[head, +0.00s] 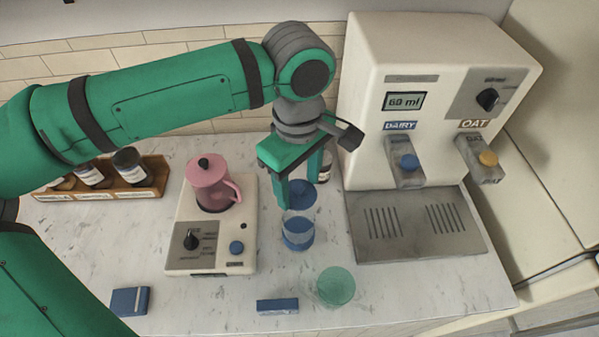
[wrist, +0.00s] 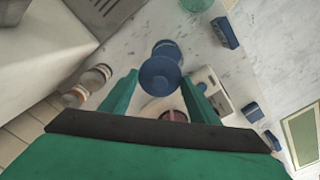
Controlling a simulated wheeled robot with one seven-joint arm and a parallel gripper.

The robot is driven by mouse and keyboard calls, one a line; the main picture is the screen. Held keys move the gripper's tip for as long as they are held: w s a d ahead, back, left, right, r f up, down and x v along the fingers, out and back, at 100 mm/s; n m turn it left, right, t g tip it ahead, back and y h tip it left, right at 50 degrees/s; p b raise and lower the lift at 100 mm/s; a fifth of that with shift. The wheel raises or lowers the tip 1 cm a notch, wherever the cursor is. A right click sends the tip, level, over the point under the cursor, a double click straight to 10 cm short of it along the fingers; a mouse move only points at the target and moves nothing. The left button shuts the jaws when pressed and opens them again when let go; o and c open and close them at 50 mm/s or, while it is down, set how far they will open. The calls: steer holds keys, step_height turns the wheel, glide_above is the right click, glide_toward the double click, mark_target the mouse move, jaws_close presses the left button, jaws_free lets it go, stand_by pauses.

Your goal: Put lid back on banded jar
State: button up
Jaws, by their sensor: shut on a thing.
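My gripper (head: 298,203) is shut on a round blue lid (head: 301,193), held by its edges between the two fingers. The banded jar (head: 298,237), a clear jar with a blue band, stands upright on the counter just below and slightly toward the front of the lid. In the wrist view the lid (wrist: 160,77) hangs between the fingers (wrist: 160,82) and covers part of the jar (wrist: 167,48). The lid looks above the jar and apart from it, though the exact gap is hard to tell.
A pink pitcher (head: 211,187) on a cream appliance (head: 215,257) stands left. The milk dispenser (head: 437,95) is right. A green glass (head: 336,287), a blue block (head: 277,306) and a blue box (head: 130,301) sit in front. A wooden jar rack (head: 150,187) is far left.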

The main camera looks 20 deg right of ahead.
mark_target(299, 201)
steer(key=shift+s+a+r+m, duration=0.25)
steer(key=shift+s+m, duration=0.4)
steer(key=shift+m, duration=0.15)
steer(key=shift+s+a+f, duration=0.1)
steer(key=shift+s, duration=0.15)
steer(key=shift+f+m, duration=0.3)
steer(key=shift+f, duration=1.25)
steer(key=shift+d+f, duration=0.2)
steer(key=shift+f, duration=0.45)
steer(key=shift+a+f, duration=0.3)
steer(key=shift+f, duration=0.6)
steer(key=shift+s+d, duration=0.1)
steer(key=shift+d, duration=0.05)
steer(key=shift+w, duration=0.35)
